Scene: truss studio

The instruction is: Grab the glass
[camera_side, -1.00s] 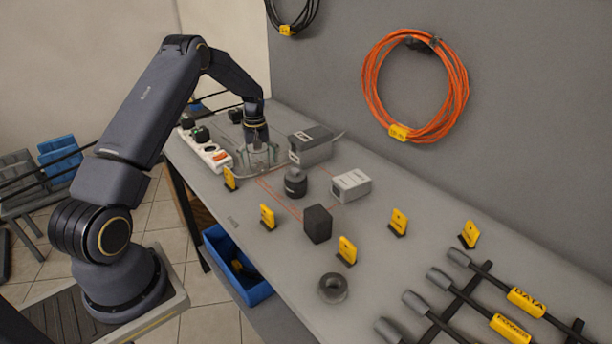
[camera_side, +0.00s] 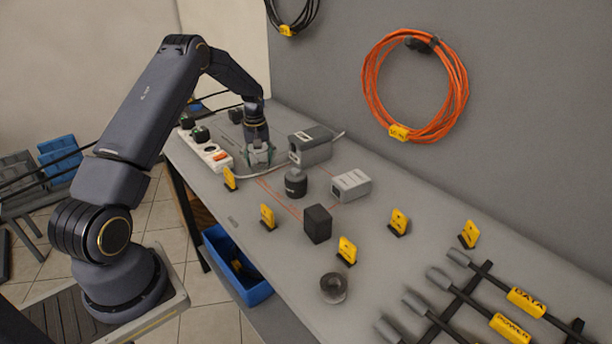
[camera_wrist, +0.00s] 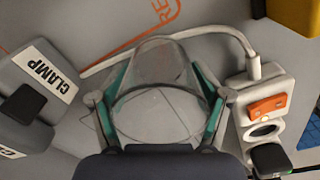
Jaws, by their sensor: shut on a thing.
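The glass (camera_wrist: 158,68) is clear and see-through, and shows between my fingers in the wrist view. My gripper (camera_wrist: 160,110) has its two teal-padded fingers on either side of the glass, pressed against its wall. In the side view my gripper (camera_side: 258,157) is low over the far left part of the table, pointing down. The glass is hard to make out there among the fingers. I cannot tell whether its base rests on the table.
A white power strip (camera_wrist: 262,112) with an orange switch lies close on the right in the wrist view. A grey clamp box (camera_wrist: 38,80) is on the left. A black-topped round item (camera_side: 296,182), a white box (camera_side: 351,186), a dark block (camera_side: 317,224) and yellow tags stand nearby.

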